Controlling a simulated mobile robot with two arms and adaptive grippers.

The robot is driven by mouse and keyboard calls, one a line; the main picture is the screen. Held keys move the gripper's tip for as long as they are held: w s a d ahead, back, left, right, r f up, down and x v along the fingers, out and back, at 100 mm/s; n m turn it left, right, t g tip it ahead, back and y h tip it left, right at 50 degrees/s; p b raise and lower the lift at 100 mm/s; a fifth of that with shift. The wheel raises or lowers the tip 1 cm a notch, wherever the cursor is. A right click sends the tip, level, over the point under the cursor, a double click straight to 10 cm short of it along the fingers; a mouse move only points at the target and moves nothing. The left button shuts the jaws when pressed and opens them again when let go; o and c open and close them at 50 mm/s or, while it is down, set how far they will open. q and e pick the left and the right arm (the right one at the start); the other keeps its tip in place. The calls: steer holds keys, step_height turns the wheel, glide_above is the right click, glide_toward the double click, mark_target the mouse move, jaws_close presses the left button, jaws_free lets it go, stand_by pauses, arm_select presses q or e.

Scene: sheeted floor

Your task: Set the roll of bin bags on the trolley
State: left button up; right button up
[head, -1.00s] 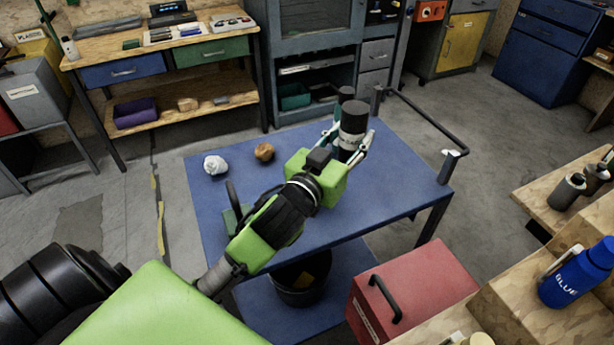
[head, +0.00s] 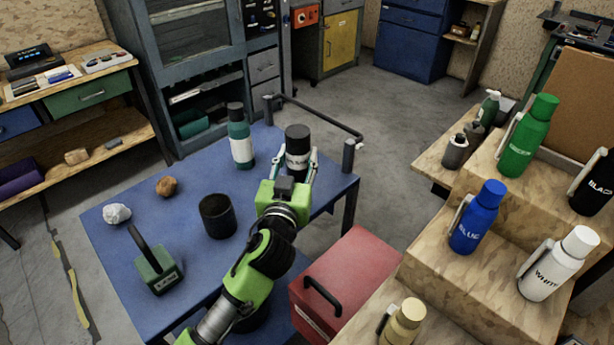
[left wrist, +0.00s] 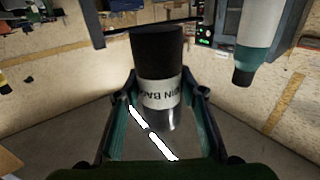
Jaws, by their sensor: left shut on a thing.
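The roll of bin bags (head: 298,140) is a black cylinder with a white label. My left gripper (head: 296,166) is shut on it, one finger on each side. In the left wrist view the roll (left wrist: 158,55) fills the space between the fingers, its printed label partly readable. The trolley (head: 110,255) has a blue top and a dark rail at its far right end. The roll shows over the trolley's right part, near the rail; I cannot tell whether its base touches the top. My right gripper is not in view.
On the trolley stand a teal-and-white bottle (head: 240,140), a black cup (head: 217,216), a green handled block (head: 158,272), a white crumpled ball (head: 117,214) and a brown lump (head: 166,186). A red box (head: 345,280) and stepped shelves with bottles are to the right.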

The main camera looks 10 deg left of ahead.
arm_select(q)
steer(key=shift+w+d+f, duration=0.15)
steer(key=shift+d+f, duration=0.3)
steer(key=shift+f, duration=0.05)
steer(key=shift+w+d+f, duration=0.15)
steer(key=shift+d+f, duration=0.25)
steer(key=shift+f, duration=0.1)
steer(key=f, duration=0.3)
steer(key=shift+d+f, duration=0.25)
steer(key=shift+f, duration=0.1)
steer(key=shift+f+b, duration=0.1)
steer(key=shift+b, duration=0.25)
steer(key=o, duration=1.3)
